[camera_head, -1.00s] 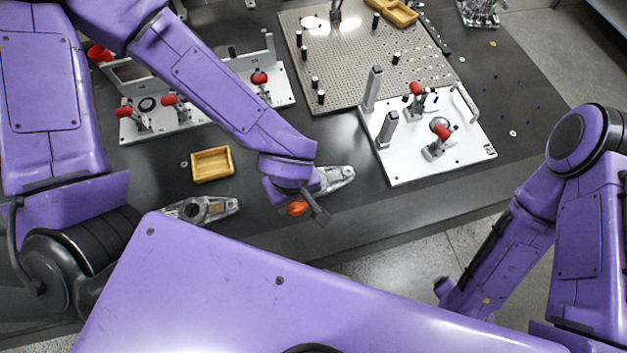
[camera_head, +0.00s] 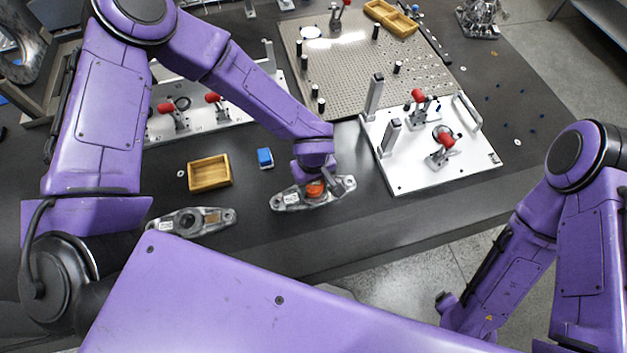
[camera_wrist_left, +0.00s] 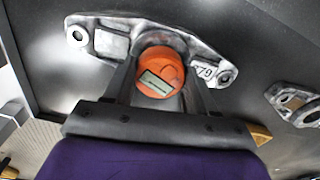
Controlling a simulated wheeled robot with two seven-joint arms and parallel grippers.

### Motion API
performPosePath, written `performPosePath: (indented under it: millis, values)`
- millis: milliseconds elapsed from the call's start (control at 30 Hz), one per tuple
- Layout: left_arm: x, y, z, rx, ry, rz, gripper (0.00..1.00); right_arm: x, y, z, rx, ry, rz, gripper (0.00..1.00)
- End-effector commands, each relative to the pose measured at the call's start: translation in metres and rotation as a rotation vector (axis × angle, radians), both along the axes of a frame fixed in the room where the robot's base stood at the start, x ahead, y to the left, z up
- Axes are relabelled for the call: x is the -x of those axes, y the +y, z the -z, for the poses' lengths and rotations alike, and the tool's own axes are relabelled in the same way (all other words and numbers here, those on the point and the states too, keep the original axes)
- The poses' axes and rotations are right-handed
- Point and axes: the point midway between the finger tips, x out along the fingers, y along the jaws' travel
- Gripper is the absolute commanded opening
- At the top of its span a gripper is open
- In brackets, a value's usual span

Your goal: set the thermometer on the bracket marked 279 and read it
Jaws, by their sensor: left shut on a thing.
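The thermometer is a round orange puck (camera_head: 314,188) with a small display, seen face-on in the left wrist view (camera_wrist_left: 160,72); no digits are legible on it. My left gripper (camera_head: 318,185) is shut on it, one finger on each side. It is at the middle of a grey cast bracket (camera_head: 290,200), whose label in the left wrist view (camera_wrist_left: 205,70) shows "79", the rest hidden by a finger. I cannot tell whether the puck touches the bracket. A second similar bracket (camera_head: 190,221) lies to the left, its label too small to read. My right gripper is not seen.
A wooden tray (camera_head: 210,184) and a blue block (camera_head: 265,158) lie behind the brackets. A white fixture plate (camera_head: 410,182) with red-handled clamps stands at the right, another plate (camera_head: 215,122) at back left. A perforated plate (camera_head: 350,50) is behind. The table's front edge is close.

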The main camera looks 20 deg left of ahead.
Motion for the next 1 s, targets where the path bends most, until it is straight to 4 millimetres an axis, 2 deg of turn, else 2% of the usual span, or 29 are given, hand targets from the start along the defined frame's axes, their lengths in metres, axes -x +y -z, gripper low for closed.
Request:
performPosePath:
  millis: [300, 333, 400, 667, 767, 867, 1000]
  values:
    - [0.0, 0.0, 0.006, 0.0, -0.001, -0.001, 0.24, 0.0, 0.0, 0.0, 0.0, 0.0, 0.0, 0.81]
    - [0.0, 0.0, 0.006, 0.0, -0.001, -0.001, 0.59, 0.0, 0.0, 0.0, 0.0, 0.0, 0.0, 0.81]
    - [0.0, 0.0, 0.006, 0.0, -0.001, -0.001, 0.81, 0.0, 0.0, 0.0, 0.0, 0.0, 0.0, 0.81]
    - [0.0, 0.0, 0.005, 0.001, -0.002, -0.001, 0.81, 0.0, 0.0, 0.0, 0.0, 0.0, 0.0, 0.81]
    - [-0.001, 0.0, -0.001, 0.002, -0.003, -0.001, 0.81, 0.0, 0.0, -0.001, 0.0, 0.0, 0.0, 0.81]
    - [-0.001, 0.0, -0.019, 0.004, -0.005, -0.003, 0.81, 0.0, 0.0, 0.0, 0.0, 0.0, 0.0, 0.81]
    - [-0.001, 0.0, -0.056, 0.004, -0.006, -0.003, 0.81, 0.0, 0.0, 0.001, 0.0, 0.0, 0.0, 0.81]
